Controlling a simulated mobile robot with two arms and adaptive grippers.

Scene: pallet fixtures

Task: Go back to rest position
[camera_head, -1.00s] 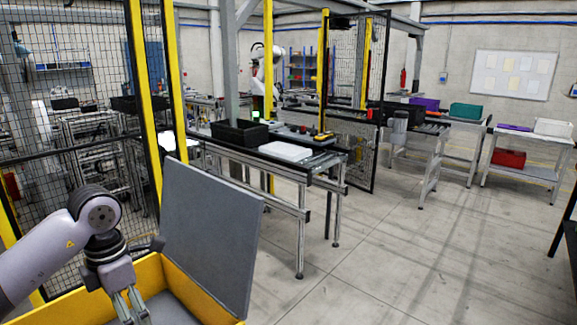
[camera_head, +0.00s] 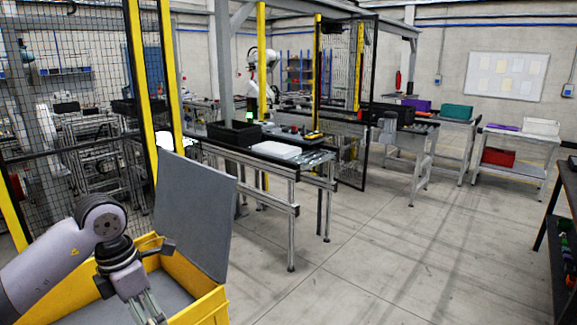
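My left gripper (camera_head: 150,308) hangs at the lower left, fingers pointing down, over a yellow box (camera_head: 208,306). Its two fingers are close together and their tips reach the bottom edge of the picture, so I cannot tell whether they are open or shut. I see no object between them. The box has a grey inside and a large grey panel (camera_head: 200,212) standing up along its far side. My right gripper is not in view.
A metal-framed table (camera_head: 292,192) with a black bin (camera_head: 234,133) and a white tray (camera_head: 277,150) stands beyond the box. A yellow-posted mesh fence (camera_head: 75,110) is at the left. A dark shelf (camera_head: 563,245) is at the right edge. The middle floor is clear.

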